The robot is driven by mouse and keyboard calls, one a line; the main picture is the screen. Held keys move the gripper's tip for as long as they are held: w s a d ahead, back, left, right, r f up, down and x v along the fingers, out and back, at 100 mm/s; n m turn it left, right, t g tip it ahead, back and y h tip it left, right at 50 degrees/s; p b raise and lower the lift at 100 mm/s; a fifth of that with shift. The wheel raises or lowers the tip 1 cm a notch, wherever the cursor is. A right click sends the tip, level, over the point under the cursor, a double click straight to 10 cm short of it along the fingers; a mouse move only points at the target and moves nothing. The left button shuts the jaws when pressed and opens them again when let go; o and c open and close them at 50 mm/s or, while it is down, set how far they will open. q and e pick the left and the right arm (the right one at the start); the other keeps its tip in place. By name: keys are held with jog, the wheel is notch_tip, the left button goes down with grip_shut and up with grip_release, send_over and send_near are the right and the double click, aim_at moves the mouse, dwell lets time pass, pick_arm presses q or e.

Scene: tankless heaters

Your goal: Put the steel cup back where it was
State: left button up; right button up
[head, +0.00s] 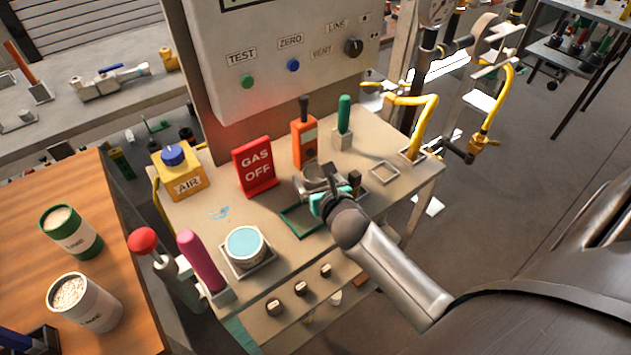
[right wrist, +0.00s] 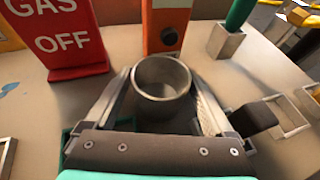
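The steel cup (head: 316,172) is a small round grey cup over the middle of the bench top. In the right wrist view the cup (right wrist: 162,88) is upright, its round opening facing up, and looks empty. My right gripper (head: 322,188) has one finger on each side of the cup, and both fingers appear to touch its wall. The cup's lower part is hidden, so I cannot tell whether it is lifted or resting. A green-edged rectangular frame (head: 297,224) lies beside the gripper. An empty square metal frame (head: 384,172) lies to the right. My left gripper is not in view.
Close by stand a red GAS OFF sign (head: 256,166), an orange meter (head: 304,143), a green-handled tool in a block (head: 343,122) and a yellow AIR box (head: 181,175). A cup with teal content (head: 245,246) sits in a square frame. A grey panel (head: 285,50) rises behind.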

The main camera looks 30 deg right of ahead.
grip_shut()
dwell(0.5)
